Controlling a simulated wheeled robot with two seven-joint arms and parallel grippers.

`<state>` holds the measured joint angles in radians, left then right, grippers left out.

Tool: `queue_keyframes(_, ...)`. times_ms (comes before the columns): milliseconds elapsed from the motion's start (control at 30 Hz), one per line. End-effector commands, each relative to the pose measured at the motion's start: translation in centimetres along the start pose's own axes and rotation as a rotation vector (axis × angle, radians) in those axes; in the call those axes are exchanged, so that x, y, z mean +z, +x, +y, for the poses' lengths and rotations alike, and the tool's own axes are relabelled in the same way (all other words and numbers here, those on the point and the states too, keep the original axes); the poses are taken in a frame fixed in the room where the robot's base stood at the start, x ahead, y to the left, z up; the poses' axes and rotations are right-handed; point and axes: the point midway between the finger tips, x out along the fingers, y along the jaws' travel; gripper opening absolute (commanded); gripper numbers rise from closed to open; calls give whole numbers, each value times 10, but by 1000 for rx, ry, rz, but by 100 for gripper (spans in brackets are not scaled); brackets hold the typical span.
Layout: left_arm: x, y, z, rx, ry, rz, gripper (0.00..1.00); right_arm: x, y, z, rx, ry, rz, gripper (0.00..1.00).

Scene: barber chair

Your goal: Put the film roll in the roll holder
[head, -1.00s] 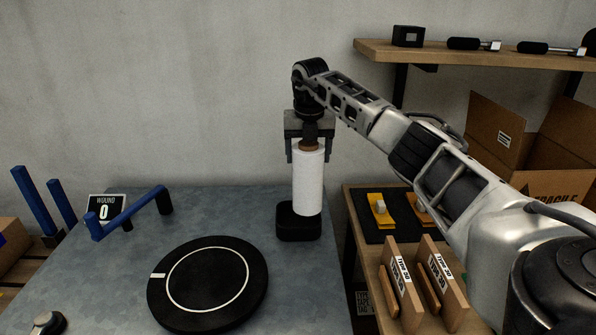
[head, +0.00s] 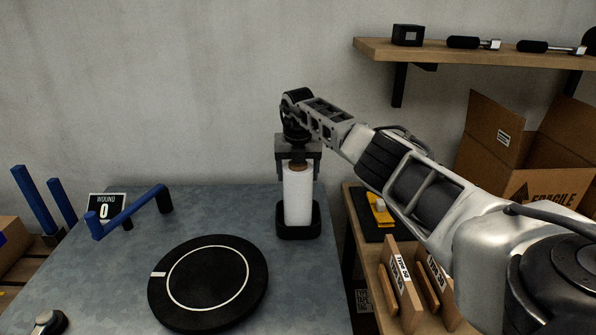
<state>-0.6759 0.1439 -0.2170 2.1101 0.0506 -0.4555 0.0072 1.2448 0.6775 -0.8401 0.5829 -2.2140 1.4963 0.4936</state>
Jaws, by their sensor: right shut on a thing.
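The film roll (head: 298,200) is a white upright cylinder with a brown core end at its top. My right gripper (head: 299,167) points down and is shut on the top of the roll, its fingers on either side of the core. A black, square, round-cornered holder (head: 298,234) stands on the grey table at its right back. The roll's lower end overlaps the holder in the picture, with holder showing on both sides and below it. I cannot tell whether the roll is inside it or just in front or above. My left gripper is not in view.
A black turntable with a white ring (head: 208,283) fills the table's middle. A blue bar (head: 128,213) and a "WOUND 0" sign (head: 106,208) stand at the left. A wooden side table (head: 362,290) is at the right, with a shelf (head: 470,55) above.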

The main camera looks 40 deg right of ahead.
Motion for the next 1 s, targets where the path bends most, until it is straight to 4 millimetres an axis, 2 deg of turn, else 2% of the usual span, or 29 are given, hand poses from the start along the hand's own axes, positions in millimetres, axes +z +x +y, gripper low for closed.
queue_keyframes(33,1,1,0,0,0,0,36,0,1,0,1,1,-1,8)
queue_keyframes(67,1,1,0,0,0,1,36,0,2,0,-1,1,0,74)
queue_keyframes(133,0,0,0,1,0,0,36,0,2,0,-1,1,0,93)
queue_keyframes(400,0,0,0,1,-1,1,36,0,1,0,0,1,0,93)
queue_keyframes(567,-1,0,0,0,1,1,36,1,-11,-1,1,2,-3,93)
queue_keyframes(1000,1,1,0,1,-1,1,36,1,-98,0,2,1,-3,93)
